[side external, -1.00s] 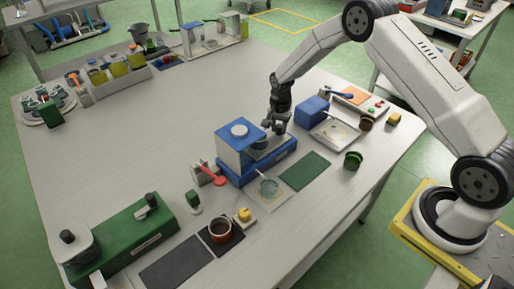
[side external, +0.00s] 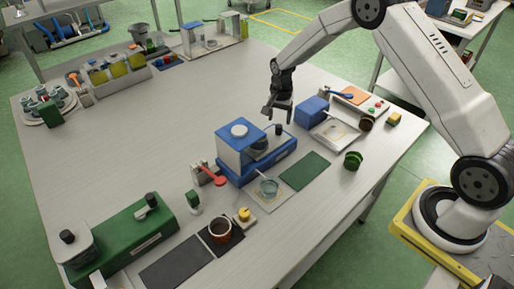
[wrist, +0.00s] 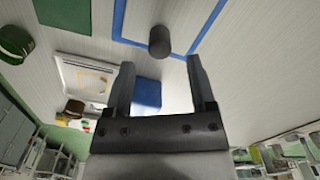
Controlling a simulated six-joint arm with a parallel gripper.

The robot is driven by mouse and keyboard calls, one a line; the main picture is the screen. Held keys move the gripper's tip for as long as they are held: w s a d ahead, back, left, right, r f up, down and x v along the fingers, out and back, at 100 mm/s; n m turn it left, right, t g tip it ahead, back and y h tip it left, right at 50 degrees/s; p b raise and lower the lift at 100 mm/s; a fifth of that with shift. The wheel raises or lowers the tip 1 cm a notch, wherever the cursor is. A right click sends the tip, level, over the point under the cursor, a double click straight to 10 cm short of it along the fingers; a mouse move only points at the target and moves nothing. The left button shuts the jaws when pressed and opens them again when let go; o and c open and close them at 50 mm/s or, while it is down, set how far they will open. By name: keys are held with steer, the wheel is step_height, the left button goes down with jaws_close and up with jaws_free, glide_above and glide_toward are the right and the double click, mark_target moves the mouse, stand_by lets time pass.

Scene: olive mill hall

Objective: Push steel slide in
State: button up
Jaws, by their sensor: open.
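The blue device (side external: 233,152) stands mid-table, with a white round cap on its box and a low blue base reaching right. The steel slide (wrist: 183,14) appears as a pale flat surface framed by blue edges in the wrist view. A dark round knob (wrist: 159,40) stands at its end; the knob also shows in the side view (side external: 279,131). My gripper (side external: 278,119) is open and empty above the knob end. In the wrist view its fingers (wrist: 160,64) point toward the knob, apart from it. How far the slide sits in is unclear.
A blue box (side external: 311,110) and a white tray (side external: 336,133) stand close to the right. The table's left middle is clear.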

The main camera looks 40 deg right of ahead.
mark_target(279, 126)
steer(key=shift+r, duration=1.7)
steer(key=shift+n, duration=0.3)
steer(key=n, duration=0.2)
steer(key=shift+n, duration=0.3)
steer(key=n, duration=0.4)
steer(key=shift+f, duration=0.1)
steer(key=shift+f, duration=3.8)
jaws_close()
